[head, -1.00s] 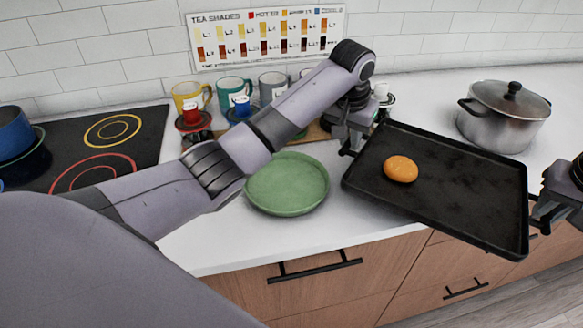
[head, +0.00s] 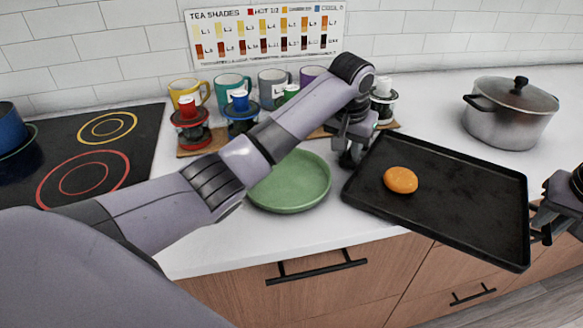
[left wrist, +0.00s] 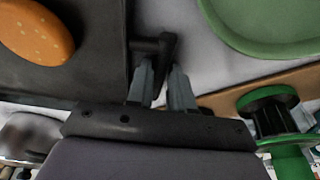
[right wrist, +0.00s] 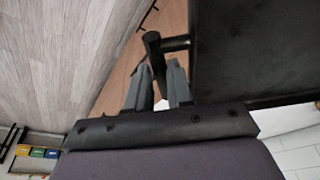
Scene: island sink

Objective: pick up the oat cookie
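The oat cookie (head: 400,180), round and golden brown, lies flat on the black baking tray (head: 470,205), towards its left side. It also shows in the left wrist view (left wrist: 36,30), cut by the picture's edge. My left gripper (head: 347,152) is at the tray's left end, its fingers (left wrist: 161,72) closed around the handle there. My right gripper (head: 537,228) is at the tray's right end, its fingers (right wrist: 158,72) closed around the other handle. Neither gripper touches the cookie. The tray reaches out over the counter's front edge.
A green plate (head: 290,190) sits on the counter left of the tray, partly behind my left arm. A lidded steel pot (head: 510,115) stands back right. Mugs (head: 235,88) and coloured stands (head: 191,128) line the back. A black cooktop (head: 90,155) is at left.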

